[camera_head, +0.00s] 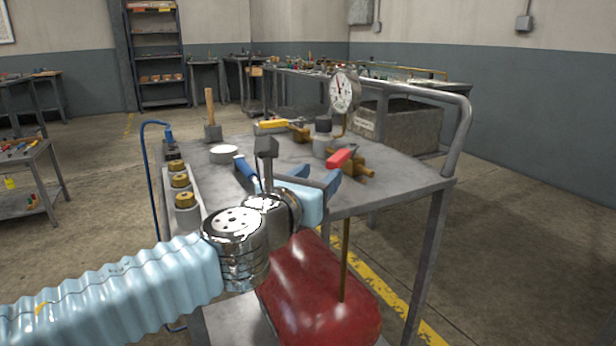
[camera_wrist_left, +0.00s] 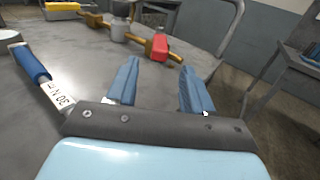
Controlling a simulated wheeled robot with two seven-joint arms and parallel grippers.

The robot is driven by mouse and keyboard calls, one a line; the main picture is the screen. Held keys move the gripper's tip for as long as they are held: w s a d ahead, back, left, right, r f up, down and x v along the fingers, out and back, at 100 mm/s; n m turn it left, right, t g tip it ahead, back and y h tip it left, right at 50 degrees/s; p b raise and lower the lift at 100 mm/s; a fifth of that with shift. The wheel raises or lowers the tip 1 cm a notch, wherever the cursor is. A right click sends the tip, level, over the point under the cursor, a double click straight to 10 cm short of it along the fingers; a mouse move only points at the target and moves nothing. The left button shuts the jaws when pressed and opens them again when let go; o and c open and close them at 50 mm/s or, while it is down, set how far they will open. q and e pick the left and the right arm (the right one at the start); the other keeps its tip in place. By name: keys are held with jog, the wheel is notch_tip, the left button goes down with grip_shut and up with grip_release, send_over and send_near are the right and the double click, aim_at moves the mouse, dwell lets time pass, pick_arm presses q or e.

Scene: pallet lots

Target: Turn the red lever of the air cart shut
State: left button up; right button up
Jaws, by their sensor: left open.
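The red lever (camera_head: 340,159) sits on a brass valve (camera_head: 362,171) near the right side of the cart top (camera_head: 395,165). In the left wrist view the red lever (camera_wrist_left: 160,47) shows beyond my fingertips, with brass fittings on both sides of it. It lies at an angle to the brass line; I cannot tell the exact angle. My left gripper (camera_head: 326,181) is open, its blue fingers apart and empty, on the near side of the lever and short of it. In the left wrist view the gripper (camera_wrist_left: 159,66) points towards the lever. My right gripper is not in view.
A yellow lever (camera_head: 272,124) on another brass valve and a dial gauge (camera_head: 343,92) stand farther back. A blue-handled torque wrench (camera_wrist_left: 36,68) lies left of my gripper. A mallet (camera_head: 211,118) and brass-topped cylinders (camera_head: 181,181) stand left. A red tank (camera_head: 318,295) sits below.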

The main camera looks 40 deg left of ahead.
pick_arm(q)
jog(key=v, duration=0.3)
jog(key=shift+s+d+p, duration=0.1)
jog(key=shift+s+p, duration=0.1)
jog(key=shift+p, duration=0.2)
